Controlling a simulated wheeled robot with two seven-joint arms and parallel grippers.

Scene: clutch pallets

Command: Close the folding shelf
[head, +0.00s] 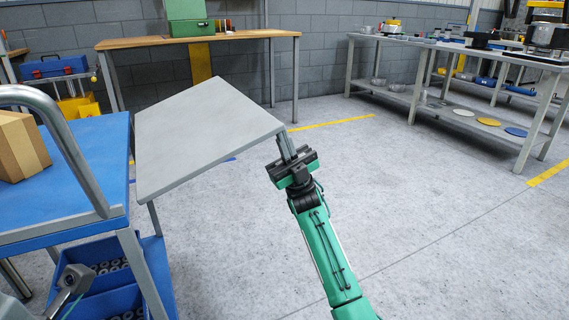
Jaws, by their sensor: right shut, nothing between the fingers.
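The folding shelf (200,135) is a flat grey panel. It sticks out from the right side of a blue cart (85,140) in the head view, roughly level or a little tilted. My right gripper (285,143) has its fingers together with nothing between them. Its fingertips are at the shelf's near right corner; I cannot tell whether they touch it or stop just short.
A cardboard box (20,147) sits on the cart behind its grey handle (75,155). Blue bins (105,265) with parts stand below. A wooden-top bench (245,35) is behind and a grey bench (455,45) at right. The floor between is clear.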

